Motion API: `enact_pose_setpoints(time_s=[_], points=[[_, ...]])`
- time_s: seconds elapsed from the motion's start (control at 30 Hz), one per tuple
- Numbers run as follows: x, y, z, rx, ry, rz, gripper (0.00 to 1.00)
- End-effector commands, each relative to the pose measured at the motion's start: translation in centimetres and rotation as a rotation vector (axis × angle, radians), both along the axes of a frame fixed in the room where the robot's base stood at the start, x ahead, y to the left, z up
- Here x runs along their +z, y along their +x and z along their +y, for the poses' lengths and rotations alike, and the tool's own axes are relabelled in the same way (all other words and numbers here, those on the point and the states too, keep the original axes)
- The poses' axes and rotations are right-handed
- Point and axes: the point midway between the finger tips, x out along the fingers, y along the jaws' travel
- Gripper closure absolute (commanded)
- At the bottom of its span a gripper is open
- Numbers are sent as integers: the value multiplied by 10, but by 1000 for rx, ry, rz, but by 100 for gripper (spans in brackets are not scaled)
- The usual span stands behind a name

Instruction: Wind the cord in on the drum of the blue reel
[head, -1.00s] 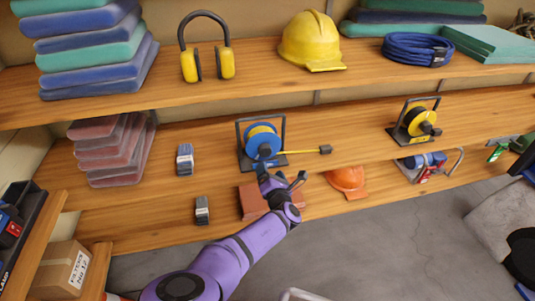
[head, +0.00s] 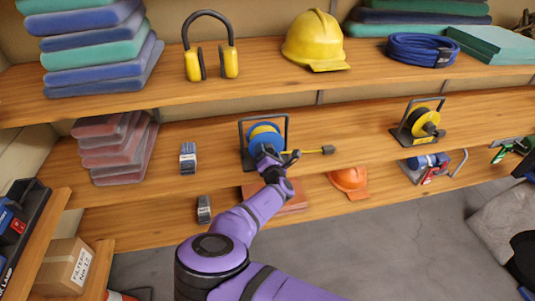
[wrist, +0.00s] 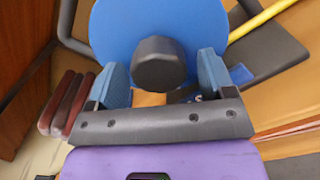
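The blue reel (head: 263,131) stands in a dark frame on the middle shelf, and its blue disc fills the top of the wrist view (wrist: 125,28). A dark round knob (wrist: 160,64) sticks out from the disc toward me. A yellow cord (head: 308,152) runs out to the right and ends in a dark plug (head: 328,150). My gripper (head: 272,153) is in front of the reel and hides its lower part. In the wrist view my gripper (wrist: 163,80) is open, with one blue finger on each side of the knob and visible gaps.
A yellow reel (head: 421,122) stands farther right on the same shelf (head: 360,140). Small grey-blue items (head: 188,158) lie at left. The upper shelf (head: 270,72) overhangs behind. An orange hard hat (head: 349,181) and a brick-red block (head: 293,198) sit lower down.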

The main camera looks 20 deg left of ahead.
Motion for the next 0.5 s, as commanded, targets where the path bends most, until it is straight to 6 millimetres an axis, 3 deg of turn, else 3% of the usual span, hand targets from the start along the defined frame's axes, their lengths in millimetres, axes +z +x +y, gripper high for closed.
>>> enact_pose_setpoints(time_s=[0.03,0.2,0.5], points=[[0,0,0,0,0,0,36],[0,0,0,0,0,0,72],[1,0,0,-1,26,15,72]])
